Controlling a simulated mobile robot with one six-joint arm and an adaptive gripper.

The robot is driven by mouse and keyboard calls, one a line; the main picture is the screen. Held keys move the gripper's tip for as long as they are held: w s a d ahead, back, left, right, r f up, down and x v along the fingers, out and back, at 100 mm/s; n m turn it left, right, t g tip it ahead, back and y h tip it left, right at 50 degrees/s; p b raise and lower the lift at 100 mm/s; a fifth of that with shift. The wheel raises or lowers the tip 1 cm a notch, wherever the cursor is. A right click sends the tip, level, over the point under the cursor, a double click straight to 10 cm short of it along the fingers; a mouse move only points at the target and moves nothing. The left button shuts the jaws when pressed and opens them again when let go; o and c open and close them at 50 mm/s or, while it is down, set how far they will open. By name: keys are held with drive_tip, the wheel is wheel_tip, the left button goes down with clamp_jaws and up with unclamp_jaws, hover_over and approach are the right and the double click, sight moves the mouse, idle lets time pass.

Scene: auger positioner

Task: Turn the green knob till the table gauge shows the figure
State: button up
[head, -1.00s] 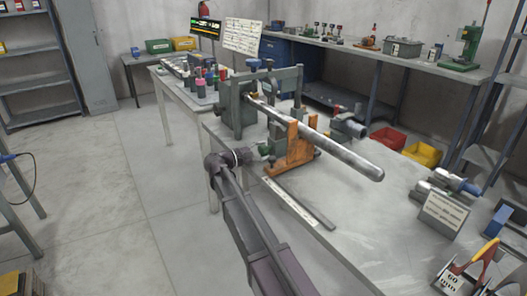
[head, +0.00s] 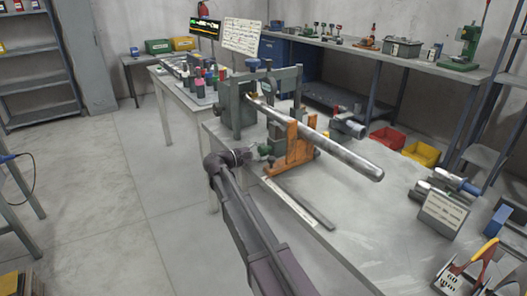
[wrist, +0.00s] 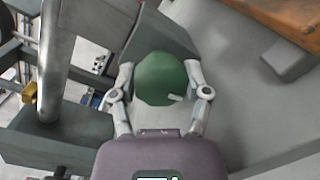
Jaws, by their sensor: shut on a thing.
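The green knob (wrist: 162,78) fills the middle of the wrist view, with a small pale peg at its lower right. My gripper (wrist: 158,84) is shut on it, one finger on each side. In the head view the knob (head: 265,149) is small, at the near side of the grey machine (head: 237,108) and beside its orange support (head: 296,150). My gripper (head: 253,154) reaches it from the left. A long metal bar (head: 345,155) runs from the machine through the support. I cannot pick out a gauge or read its figure in either view.
The grey table (head: 365,220) holds a long flat strip (head: 305,207) near its front edge and a small sign (head: 443,208) at right. Red (head: 387,139) and yellow (head: 420,153) bins stand behind. The floor at left is free.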

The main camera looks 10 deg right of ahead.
drive_tip(key=shift+w+a, duration=0.1)
drive_tip(key=o, duration=0.9)
drive_tip(key=shift+c, duration=0.2)
drive_tip(key=shift+a, duration=0.1)
drive_tip(key=v, duration=1.1)
drive_tip(key=shift+s+a, duration=0.25)
drive_tip(key=shift+a, duration=0.1)
